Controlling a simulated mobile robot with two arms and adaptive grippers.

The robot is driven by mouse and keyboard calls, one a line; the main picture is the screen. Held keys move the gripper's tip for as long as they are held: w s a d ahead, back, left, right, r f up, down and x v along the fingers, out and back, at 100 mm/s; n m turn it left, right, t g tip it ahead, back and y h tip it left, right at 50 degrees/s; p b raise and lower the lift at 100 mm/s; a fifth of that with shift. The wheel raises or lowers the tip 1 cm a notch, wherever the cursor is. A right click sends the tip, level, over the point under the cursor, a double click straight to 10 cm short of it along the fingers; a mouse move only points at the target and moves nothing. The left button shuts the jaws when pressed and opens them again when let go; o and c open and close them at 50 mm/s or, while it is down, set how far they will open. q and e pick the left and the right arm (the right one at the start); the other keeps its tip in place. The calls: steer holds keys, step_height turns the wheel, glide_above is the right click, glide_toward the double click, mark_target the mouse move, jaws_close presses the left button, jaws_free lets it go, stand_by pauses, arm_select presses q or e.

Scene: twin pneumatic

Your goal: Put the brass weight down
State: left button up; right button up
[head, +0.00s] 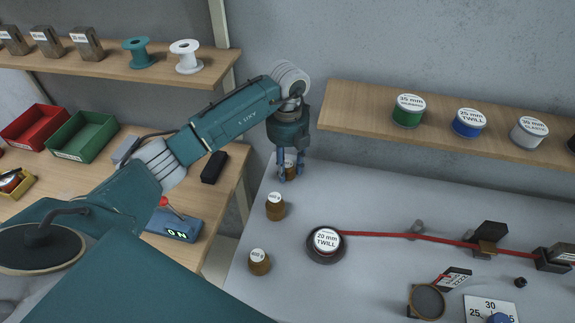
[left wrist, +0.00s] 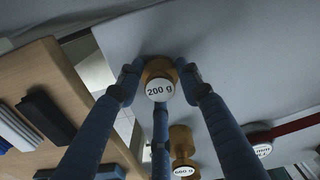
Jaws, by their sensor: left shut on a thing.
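The brass weight (left wrist: 158,72) marked 200 g sits between the fingers of my left gripper (left wrist: 158,82) in the left wrist view. My left gripper is shut on it. In the head view the left gripper (head: 290,172) points down at the back left of the grey table (head: 390,195), with the weight (head: 291,155) partly hidden between the fingers. I cannot tell whether the weight touches the table. Two more brass weights stand in front of it on the table, one behind (head: 275,207) and one nearer (head: 259,263). My right gripper is not in view.
A 20 mm twill ribbon spool (head: 326,243) feeds a red ribbon (head: 385,234) to the right through guides. A wooden shelf (head: 350,125) with ribbon tins overhangs at the back right. A wooden bench (head: 222,166) with a switch box (head: 174,225) stands left, across a gap.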

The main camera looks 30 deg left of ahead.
mark_target(287, 164)
arm_select(q)
steer(key=o, duration=1.3)
steer(key=shift+r, duration=0.25)
step_height(287, 164, up, 12)
steer(key=b, duration=0.1)
steer(key=shift+f+b, duration=0.15)
steer(key=shift+b, duration=0.25)
steer(key=shift+s+f, duration=0.1)
